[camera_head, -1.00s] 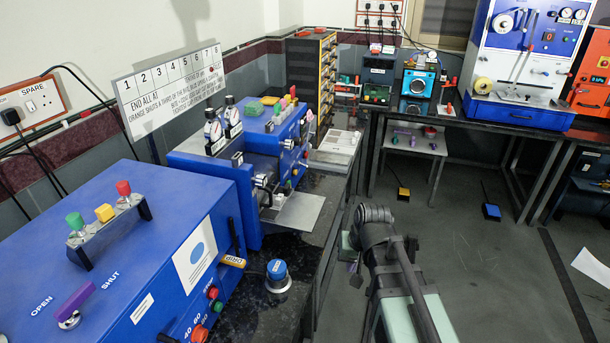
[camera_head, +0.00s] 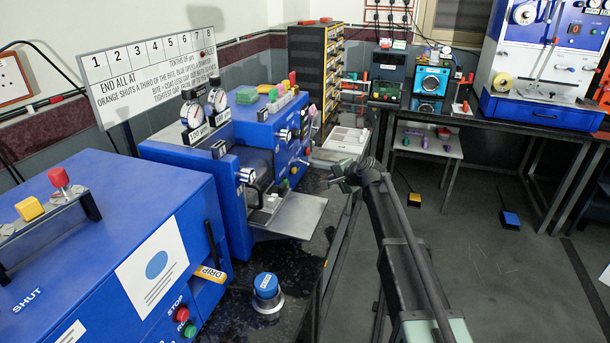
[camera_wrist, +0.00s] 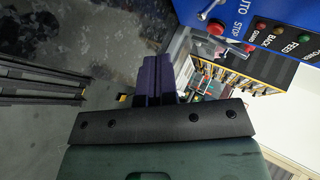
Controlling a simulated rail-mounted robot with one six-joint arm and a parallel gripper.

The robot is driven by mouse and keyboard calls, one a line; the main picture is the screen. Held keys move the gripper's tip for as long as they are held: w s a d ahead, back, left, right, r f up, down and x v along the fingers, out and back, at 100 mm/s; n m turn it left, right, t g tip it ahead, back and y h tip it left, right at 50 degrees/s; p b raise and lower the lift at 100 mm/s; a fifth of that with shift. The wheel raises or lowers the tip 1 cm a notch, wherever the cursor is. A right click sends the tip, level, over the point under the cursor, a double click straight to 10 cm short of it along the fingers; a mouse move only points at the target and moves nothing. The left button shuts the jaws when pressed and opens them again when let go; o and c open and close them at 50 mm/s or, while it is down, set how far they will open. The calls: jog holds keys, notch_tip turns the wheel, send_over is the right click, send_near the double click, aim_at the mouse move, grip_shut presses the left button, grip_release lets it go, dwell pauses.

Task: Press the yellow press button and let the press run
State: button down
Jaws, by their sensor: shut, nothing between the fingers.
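My gripper (camera_head: 343,180) is at the end of the raised arm, right of the middle blue machine, in free air over the bench edge. In the wrist view its purple fingers (camera_wrist: 155,78) are together with nothing between them. A yellow pedal (camera_head: 414,199) lies on the floor under the far bench. I cannot tell from the pictures which of these, if either, is the press button. My gripper touches neither.
The middle blue machine (camera_head: 160,153) has a metal tray (camera_head: 292,212) sticking out. A blue-capped pot (camera_head: 266,287) stands on the dark bench. In the wrist view, a blue panel with buttons (camera_wrist: 260,24) is at the upper right. Open floor (camera_head: 490,270) lies on the right.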

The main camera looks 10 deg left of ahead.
aim_at(294, 171)
jog(key=shift+w+a, duration=0.1)
jog(key=shift+w, duration=0.4)
jog(key=w+a, duration=0.1)
jog(key=a, duration=0.7)
jog(key=shift+w+a, duration=0.3)
jog(key=shift+w, duration=0.1)
dwell(1.6)
jog(key=shift+w+a, duration=0.1)
jog(key=shift+a, duration=0.3)
